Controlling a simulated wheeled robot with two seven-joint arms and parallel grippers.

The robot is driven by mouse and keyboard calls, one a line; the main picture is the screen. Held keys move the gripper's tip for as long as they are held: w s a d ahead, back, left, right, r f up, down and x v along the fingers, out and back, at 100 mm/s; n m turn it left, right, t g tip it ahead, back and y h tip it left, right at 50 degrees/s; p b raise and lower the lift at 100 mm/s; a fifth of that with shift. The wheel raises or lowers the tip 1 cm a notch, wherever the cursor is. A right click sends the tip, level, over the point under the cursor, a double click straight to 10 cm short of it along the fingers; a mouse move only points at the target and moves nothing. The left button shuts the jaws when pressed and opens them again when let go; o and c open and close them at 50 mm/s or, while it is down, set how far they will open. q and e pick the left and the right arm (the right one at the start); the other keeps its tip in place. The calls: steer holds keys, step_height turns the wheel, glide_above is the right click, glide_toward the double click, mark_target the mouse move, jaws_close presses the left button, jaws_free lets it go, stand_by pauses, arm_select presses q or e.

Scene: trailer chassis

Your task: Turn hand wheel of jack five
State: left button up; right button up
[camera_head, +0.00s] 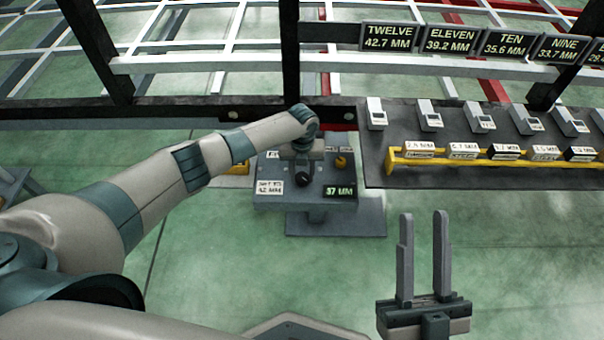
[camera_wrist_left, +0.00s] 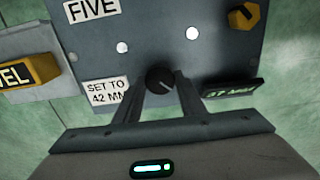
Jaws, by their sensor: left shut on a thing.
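The jack five box (camera_head: 325,198) is a grey unit on a stand in the middle of the head view, with a "SET TO 42 MM" label (camera_head: 269,187) and a dark display reading 37 MM (camera_head: 339,191). In the left wrist view its panel (camera_wrist_left: 140,60) shows the label FIVE (camera_wrist_left: 92,10). My left gripper (camera_wrist_left: 160,85) is shut on the black hand wheel (camera_wrist_left: 159,79), a small round knob at the panel's lower middle. In the head view my left wrist partly covers the panel. My right gripper (camera_head: 423,255) is open and empty, pointing up at the lower right.
An orange knob (camera_wrist_left: 243,16) sits on the panel's upper right. A yellow block (camera_wrist_left: 30,72) on a grey piece lies left of the panel. A dark bench (camera_head: 375,170) with several gauges and a yellow rail (camera_head: 480,160) stands right. Green floor is clear in front.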

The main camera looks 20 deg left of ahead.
arm_select(q)
steer(key=o, duration=1)
steer(key=shift+o, duration=0.2)
arm_select(e)
steer(key=shift+w+r, duration=0.1)
arm_select(q)
steer(key=shift+r, duration=0.1)
steer(key=shift+r, duration=0.5)
step_height(320, 180, up, 3)
steer(key=shift+r+p, duration=0.1)
steer(key=shift+p, duration=0.6)
step_height(320, 180, up, 5)
steer(key=p, duration=0.1)
step_height(320, 180, up, 8)
steer(key=p, duration=0.2)
glide_above(302, 177)
arm_select(e)
steer(key=w+f+g+h, duration=0.2)
steer(key=f+g, duration=0.6)
steer(key=f, duration=0.5)
steer(key=shift+w+f+g+h, duration=0.3)
steer(key=shift+w+f+h, duration=0.1)
steer(key=shift+w, duration=0.35)
